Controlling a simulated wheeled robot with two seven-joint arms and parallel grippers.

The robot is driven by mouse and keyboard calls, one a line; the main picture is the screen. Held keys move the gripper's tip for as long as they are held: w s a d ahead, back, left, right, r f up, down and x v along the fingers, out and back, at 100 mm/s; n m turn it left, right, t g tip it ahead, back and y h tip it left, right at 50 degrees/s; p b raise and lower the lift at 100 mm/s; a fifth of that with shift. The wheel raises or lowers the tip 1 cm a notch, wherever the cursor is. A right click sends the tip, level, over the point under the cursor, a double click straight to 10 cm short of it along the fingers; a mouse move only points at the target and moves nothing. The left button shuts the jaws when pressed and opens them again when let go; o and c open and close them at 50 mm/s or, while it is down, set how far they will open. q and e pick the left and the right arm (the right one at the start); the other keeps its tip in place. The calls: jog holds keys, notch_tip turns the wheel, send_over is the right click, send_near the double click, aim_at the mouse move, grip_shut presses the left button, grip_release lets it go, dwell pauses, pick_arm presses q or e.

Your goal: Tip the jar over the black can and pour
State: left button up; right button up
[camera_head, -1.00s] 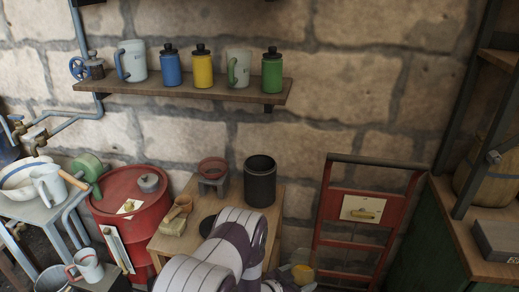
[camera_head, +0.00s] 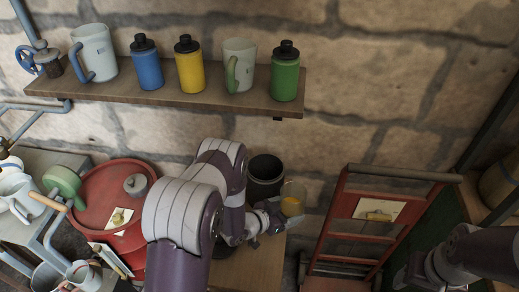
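The black can (camera_head: 265,168) stands on the wooden table, open end up, partly hidden by my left arm. A clear jar with yellow contents (camera_head: 292,200) is just right of the can's rim and looks upright. My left gripper (camera_head: 278,214) is at the jar's lower left side and appears shut on it; its fingers are small and partly hidden. My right gripper (camera_head: 408,279) is low at the right, far from the can and jar; its finger opening is not clear.
A wall shelf (camera_head: 170,95) with mugs and coloured bottles runs above the table. A red drum (camera_head: 95,190) stands left of my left arm. A red hand truck (camera_head: 380,210) leans at the right. The table front (camera_head: 250,270) looks bare.

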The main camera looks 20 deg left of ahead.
pick_arm(q)
jog(key=shift+w+a+r, duration=0.1)
jog(key=shift+r, duration=0.05)
jog(key=shift+r, duration=0.1)
jog(key=shift+r, duration=0.1)
